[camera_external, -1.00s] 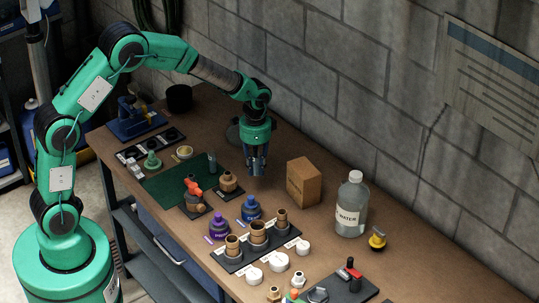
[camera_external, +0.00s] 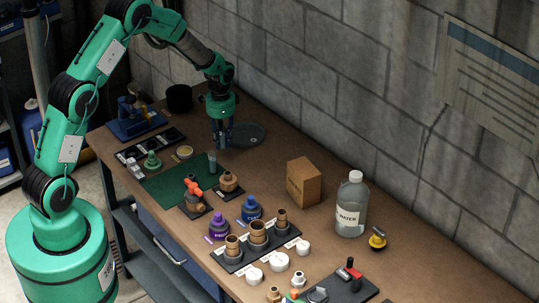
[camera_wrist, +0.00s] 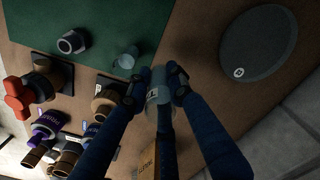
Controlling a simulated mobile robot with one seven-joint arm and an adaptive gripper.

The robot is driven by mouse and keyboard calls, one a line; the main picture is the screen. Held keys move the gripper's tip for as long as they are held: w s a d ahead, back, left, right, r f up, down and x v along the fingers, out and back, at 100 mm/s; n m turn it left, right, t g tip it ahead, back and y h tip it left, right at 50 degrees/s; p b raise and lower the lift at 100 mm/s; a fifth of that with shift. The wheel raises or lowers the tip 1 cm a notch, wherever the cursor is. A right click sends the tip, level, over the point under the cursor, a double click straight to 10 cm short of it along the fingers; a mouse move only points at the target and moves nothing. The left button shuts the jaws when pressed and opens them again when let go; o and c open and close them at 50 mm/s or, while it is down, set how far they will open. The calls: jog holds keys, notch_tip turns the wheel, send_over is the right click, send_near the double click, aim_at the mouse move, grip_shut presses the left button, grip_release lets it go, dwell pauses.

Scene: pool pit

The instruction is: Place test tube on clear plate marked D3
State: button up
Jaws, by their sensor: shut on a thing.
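My gripper (camera_wrist: 158,85) is shut on a small translucent cylinder (camera_wrist: 160,98), which looks like a test tube with a dark mark on it. My gripper (camera_external: 222,146) hangs above the bench beside a round dark, see-through plate (camera_external: 249,133) and partly covers its left side. In the wrist view the plate (camera_wrist: 262,58) lies flat at the upper right, apart from the fingers. It has a small pale mark, too small to read. A second translucent tube (camera_wrist: 126,60) stands by the green mat; it also shows in the external view (camera_external: 212,164).
The green mat (camera_external: 167,187), an orange-handled valve (camera_external: 193,187) and purple (camera_external: 217,227) and blue (camera_external: 251,208) bottles are left or in front. A cardboard box (camera_external: 304,183) and water bottle (camera_external: 351,207) stand to the right. The bench between plate and box is clear.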

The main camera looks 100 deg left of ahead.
jog(key=shift+n, duration=0.4)
jog(key=s+a, duration=0.1)
jog(key=s, duration=0.1)
jog(key=s+a+p, duration=0.1)
jog(key=s, duration=0.1)
jog(key=s+a+f+p, duration=0.1)
jog(key=s+a, duration=0.1)
jog(key=shift+s+a+f, duration=0.1)
jog(key=shift+s, duration=0.15)
jog(key=p, duration=0.1)
send_over(234, 132)
jog(key=shift+w+f, duration=0.1)
jog(key=shift+f, duration=0.6)
jog(key=shift+f, duration=1.8)
jog(key=shift+f, duration=0.1)
jog(key=o, duration=0.9)
jog(key=shift+o, duration=0.2)
